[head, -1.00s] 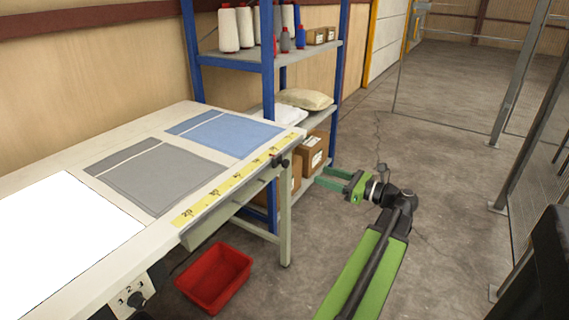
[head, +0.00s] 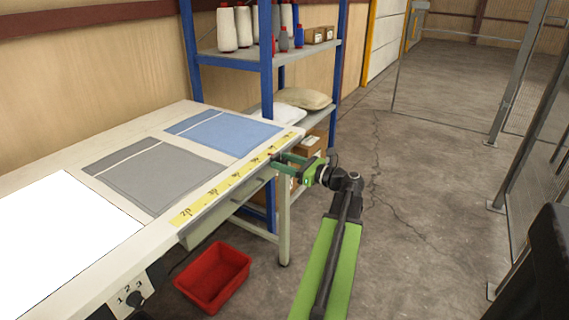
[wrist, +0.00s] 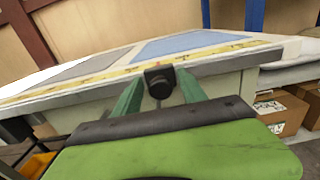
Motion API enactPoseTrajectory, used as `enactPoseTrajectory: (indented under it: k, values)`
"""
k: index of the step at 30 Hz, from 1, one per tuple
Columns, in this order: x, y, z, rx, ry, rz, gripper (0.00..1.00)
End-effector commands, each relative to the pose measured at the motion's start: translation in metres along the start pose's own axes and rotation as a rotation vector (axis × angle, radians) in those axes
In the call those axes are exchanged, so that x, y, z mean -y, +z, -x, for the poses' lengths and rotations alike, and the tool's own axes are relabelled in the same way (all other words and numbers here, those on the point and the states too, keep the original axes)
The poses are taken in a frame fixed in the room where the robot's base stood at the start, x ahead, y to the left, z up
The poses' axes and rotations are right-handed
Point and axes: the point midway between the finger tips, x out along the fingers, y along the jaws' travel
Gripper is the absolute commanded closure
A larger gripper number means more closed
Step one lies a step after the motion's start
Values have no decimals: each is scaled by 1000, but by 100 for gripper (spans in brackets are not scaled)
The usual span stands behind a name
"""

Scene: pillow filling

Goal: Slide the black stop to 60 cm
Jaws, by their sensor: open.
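The black stop (wrist: 159,82) sits on the front edge of the table, by the yellow ruler strip (head: 236,178). In the wrist view it stands between the two green fingers of my gripper (wrist: 159,92), with a finger on either side. In the head view my gripper (head: 284,165) reaches the table edge near the ruler's far right end and hides most of the stop. The jaws are open, and I cannot tell whether a finger touches the stop. The ruler's numbers near the stop are too small to read.
A grey cover (head: 158,173) and a blue cover (head: 222,133) lie on the white table (head: 110,140). A blue shelf rack (head: 266,80) stands behind the table's far end. A red bin (head: 213,277) is on the floor below.

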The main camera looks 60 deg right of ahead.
Motion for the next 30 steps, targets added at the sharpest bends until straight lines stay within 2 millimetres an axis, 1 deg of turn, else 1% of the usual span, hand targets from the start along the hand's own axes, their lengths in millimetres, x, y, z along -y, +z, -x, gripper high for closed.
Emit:
enactPoseTrajectory:
  k: [1, 2, 12, 20, 22, 25, 30]
  values:
    - [0, 0, 0, 0, 0, 0, 52]
    - [0, 0, 0, 0, 0, 0, 56]
    - [0, 0, 1, 0, -1, 0, 100]
    - [1, 0, 1, 0, -1, 0, 100]
    - [4, 0, 1, 0, -1, 0, 100]
    - [17, 0, 1, 0, -2, 0, 100]
    - [46, 0, 1, 0, -3, 0, 100]
